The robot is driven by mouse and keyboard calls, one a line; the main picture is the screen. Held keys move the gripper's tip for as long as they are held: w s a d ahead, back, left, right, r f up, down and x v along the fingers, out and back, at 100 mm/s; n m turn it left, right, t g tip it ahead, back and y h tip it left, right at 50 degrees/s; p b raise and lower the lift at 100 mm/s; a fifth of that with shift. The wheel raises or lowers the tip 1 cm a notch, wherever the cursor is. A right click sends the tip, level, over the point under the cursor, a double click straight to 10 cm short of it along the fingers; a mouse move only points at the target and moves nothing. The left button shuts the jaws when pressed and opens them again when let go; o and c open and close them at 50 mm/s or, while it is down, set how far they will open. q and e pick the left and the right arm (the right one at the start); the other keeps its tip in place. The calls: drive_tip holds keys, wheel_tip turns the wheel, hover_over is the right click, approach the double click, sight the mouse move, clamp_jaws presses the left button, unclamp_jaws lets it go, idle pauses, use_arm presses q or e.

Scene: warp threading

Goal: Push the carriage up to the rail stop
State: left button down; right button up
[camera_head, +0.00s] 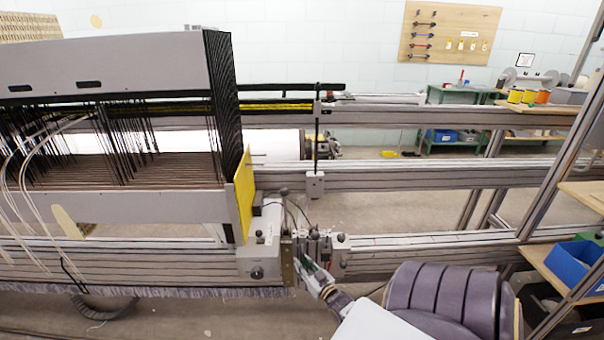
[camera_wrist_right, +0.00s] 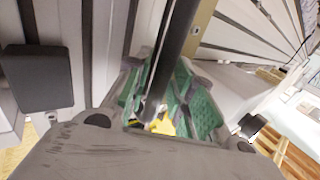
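The carriage (camera_head: 262,247) is a light grey box with a dark knob, seated on the front rail (camera_head: 400,247) at the right end of the loom frame. A small knobbed block (camera_head: 341,250), which looks like the rail stop, sits to its right on the same rail. Brackets fill the space between, so any gap is unclear. My right gripper (camera_head: 312,268) is at the carriage's right side. In the right wrist view its green-padded fingers (camera_wrist_right: 172,98) are apart, with a dark bar (camera_wrist_right: 176,45) between them; contact is unclear. My left gripper is out of view.
A yellow plate (camera_head: 244,190) stands upright above the carriage. The frame of dark warp wires (camera_head: 222,100) is to the left. The front rail is bare right of the block up to an upright post. A blue bin (camera_head: 572,265) sits on a shelf at right.

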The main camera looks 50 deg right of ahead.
drive_tip(key=v, duration=1.1)
idle(0.3)
drive_tip(key=shift+r, duration=0.1)
idle(0.5)
